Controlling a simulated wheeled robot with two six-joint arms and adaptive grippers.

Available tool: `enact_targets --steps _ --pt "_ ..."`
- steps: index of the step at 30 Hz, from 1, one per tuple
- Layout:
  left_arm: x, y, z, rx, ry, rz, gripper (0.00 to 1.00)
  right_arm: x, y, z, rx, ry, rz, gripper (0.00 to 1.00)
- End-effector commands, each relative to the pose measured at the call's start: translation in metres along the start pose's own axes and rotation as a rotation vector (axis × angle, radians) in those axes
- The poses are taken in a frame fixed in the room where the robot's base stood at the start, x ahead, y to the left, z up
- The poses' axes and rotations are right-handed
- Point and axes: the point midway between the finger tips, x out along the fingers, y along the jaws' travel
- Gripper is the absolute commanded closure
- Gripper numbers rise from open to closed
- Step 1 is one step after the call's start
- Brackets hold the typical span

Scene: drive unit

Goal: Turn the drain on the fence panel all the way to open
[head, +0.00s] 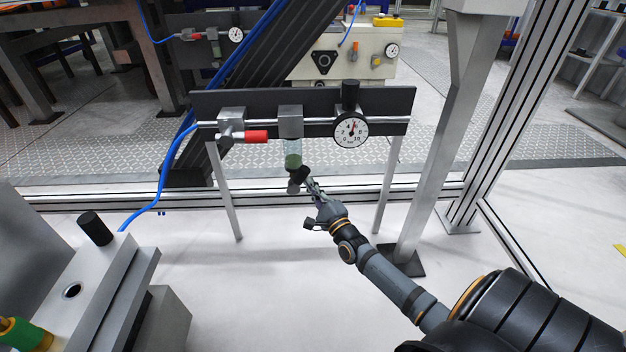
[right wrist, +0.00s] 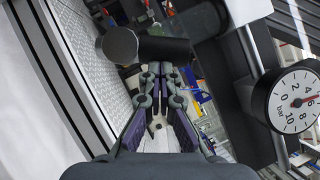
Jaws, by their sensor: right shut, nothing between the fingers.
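The dark fence panel (head: 380,103) carries an air unit with a silver block (head: 290,122) and a bowl with a green lower part (head: 293,161) under it. The drain (head: 297,175) is the small dark knob at the bowl's bottom. In the right wrist view a dark round-ended cylinder, seemingly the drain (right wrist: 160,50), lies crosswise just beyond the fingertips. My right gripper (head: 309,182) is shut and empty, close beside the drain at its lower right. It also shows in the right wrist view (right wrist: 162,72). I cannot tell whether it touches the drain. My left gripper is not in view.
A pressure gauge (head: 351,131) and a red-handled valve (head: 256,136) sit on the panel. A blue hose (head: 160,185) hangs at its left. Panel legs (head: 386,185) and a grey post (head: 447,130) stand nearby. A grey machine block (head: 95,270) fills the lower left.

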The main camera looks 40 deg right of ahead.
Motion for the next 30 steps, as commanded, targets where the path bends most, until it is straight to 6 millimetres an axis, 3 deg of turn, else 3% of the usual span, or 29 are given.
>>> enact_targets --steps 1,10,30 --pt "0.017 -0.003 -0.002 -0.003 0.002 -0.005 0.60 0.003 -0.011 0.005 -0.034 0.000 0.021 1.00" --pt "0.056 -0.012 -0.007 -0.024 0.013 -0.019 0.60 0.008 -0.015 0.014 -0.236 0.001 0.137 1.00" --pt "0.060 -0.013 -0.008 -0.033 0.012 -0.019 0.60 0.012 -0.013 0.020 -0.281 0.000 0.162 1.00"
